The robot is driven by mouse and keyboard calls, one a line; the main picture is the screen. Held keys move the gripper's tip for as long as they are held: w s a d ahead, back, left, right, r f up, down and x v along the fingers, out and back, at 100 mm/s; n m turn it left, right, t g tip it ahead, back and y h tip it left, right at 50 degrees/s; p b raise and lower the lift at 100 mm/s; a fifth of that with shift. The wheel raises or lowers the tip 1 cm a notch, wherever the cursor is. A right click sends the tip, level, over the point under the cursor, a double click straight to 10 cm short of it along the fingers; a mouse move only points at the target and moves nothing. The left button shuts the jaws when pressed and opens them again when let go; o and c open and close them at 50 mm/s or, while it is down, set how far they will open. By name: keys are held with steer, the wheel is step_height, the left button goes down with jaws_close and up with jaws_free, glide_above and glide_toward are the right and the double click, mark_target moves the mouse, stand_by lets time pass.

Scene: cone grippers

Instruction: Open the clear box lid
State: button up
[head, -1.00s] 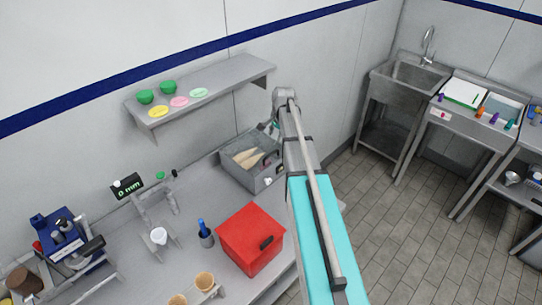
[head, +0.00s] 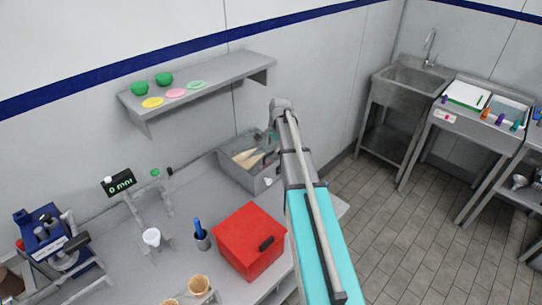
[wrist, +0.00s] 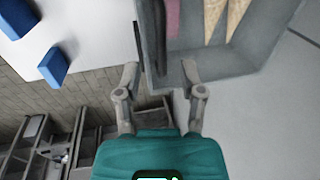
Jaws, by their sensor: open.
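The clear box (head: 262,184) is a grey, see-through box on the counter by the wall, with tan cones (head: 247,158) inside. In the wrist view the box (wrist: 262,45) fills the top right, with cones (wrist: 213,18) in it and a dark upright bar (wrist: 158,30) at its near side. My gripper (wrist: 161,70) is open, its two fingers apart and below that bar. I see nothing held between them, and cannot tell whether a finger touches the box. In the head view my arm hides most of the gripper and the box's right side.
A red box (head: 240,248) with a black handle stands in front of the clear box. A blue-handled tool in a cup (head: 201,238) is left of it. A shelf (head: 215,80) hangs above the counter. Tiled floor (head: 390,235) is open to the right.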

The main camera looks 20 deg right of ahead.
mark_target(271, 153)
steer(key=shift+w+a+f+b, duration=0.1)
steer(key=shift+w+f+b, duration=0.1)
steer(key=shift+f+b, duration=0.7)
steer(key=shift+w+f+b, duration=0.15)
steer(key=shift+f+b, duration=0.5)
steer(key=shift+f, duration=0.3)
